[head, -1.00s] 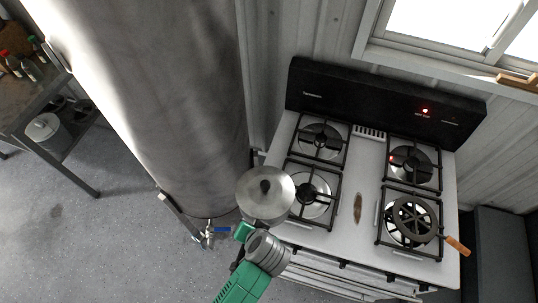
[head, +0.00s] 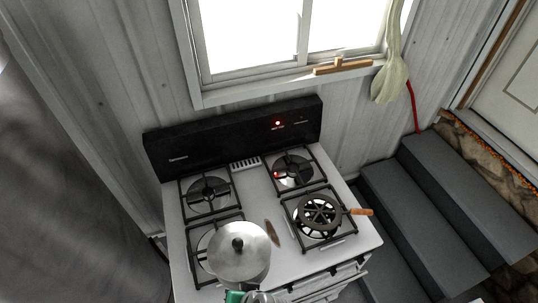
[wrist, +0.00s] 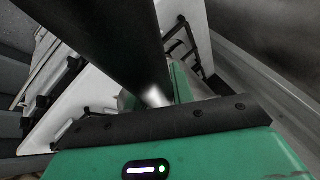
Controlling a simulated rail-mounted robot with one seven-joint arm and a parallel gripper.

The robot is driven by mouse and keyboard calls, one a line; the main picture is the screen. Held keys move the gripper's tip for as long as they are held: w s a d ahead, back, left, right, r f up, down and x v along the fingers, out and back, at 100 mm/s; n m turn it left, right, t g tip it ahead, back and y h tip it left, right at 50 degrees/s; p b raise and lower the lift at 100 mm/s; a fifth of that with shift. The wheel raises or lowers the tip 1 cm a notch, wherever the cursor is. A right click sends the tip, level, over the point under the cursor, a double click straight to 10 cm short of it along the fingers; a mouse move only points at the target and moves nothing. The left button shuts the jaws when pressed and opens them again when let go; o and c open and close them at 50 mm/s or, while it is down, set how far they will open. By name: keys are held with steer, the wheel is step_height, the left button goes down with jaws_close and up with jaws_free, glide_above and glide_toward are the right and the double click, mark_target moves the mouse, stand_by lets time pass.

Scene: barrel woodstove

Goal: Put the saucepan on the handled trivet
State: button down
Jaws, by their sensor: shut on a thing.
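The saucepan (head: 238,258) is metal with a lid and a black knob. In the head view it is over the front left burner, covering much of it; whether it touches the grate cannot be told. My gripper (head: 238,296), green, is at the picture's bottom edge, shut on the saucepan's handle, which is mostly hidden there. The wrist view shows the dark handle (wrist: 95,40) running into the gripper. The handled trivet (head: 318,214) is a dark round openwork piece with a wooden handle (head: 361,212) pointing right. It lies on the front right burner.
The white stove (head: 255,190) has a black backguard (head: 235,138) with red lights. A brown spoon-rest-like oval (head: 272,233) lies between the burner columns. The back burners are bare. Dark steps (head: 400,205) stand to the right, and a large grey cylinder (head: 60,190) to the left.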

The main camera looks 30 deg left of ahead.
steer(key=w+d+r+m+t+p, duration=0.1)
steer(key=w+d+r+m, duration=0.1)
steer(key=d, duration=0.7)
steer(key=w+d+r+m+t, duration=0.1)
steer(key=w+d+r+m, duration=0.1)
steer(key=w+d+r, duration=0.3)
steer(key=w+d, duration=0.1)
steer(key=d, duration=0.3)
steer(key=shift+w+d+r+h+p, duration=0.15)
steer(key=shift+w+r+h+p, duration=0.05)
steer(key=shift+w+h+p, duration=0.2)
